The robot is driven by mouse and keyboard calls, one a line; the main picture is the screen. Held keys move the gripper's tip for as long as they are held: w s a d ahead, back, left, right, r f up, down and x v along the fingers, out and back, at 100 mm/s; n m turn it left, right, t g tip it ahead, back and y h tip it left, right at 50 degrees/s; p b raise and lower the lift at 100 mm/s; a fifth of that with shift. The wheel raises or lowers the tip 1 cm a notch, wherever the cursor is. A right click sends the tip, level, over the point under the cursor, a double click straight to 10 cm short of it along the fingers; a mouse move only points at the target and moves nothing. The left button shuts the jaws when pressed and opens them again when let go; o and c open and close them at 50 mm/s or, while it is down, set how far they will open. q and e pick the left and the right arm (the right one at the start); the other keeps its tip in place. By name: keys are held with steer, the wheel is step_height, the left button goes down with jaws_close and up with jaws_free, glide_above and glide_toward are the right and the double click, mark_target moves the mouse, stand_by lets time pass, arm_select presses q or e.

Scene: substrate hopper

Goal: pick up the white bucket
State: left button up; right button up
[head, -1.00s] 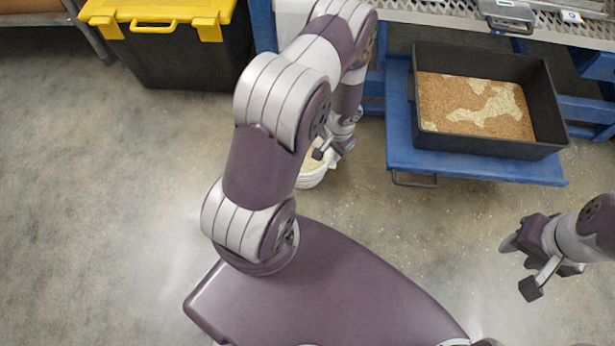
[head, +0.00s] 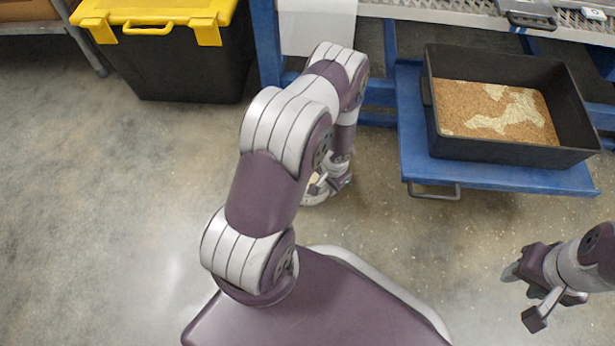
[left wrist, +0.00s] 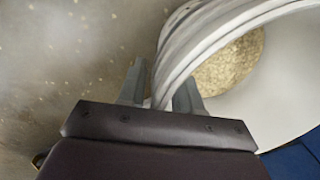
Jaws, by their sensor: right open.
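The white bucket (head: 314,198) is on the floor below my left arm, mostly hidden by the arm and gripper in the head view. In the left wrist view the bucket (left wrist: 285,100) fills the upper right, with pale tan grains at its bottom. My left gripper (head: 328,184) is at the bucket's rim. In the left wrist view the two fingers of this gripper (left wrist: 162,88) stand on either side of the ribbed white rim. Whether they press on it is unclear. My right gripper (head: 533,292) is open and empty at the lower right, away from the bucket.
A black tray (head: 520,165) with brown and pale substrate sits on a blue platform (head: 500,178) at the right. A black bin with a yellow lid (head: 155,12) stands at the upper left. A metal grated bench (head: 440,14) runs along the top. The floor at left is clear.

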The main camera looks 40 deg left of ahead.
arm_select(q)
jaws_close()
stand_by(1.3)
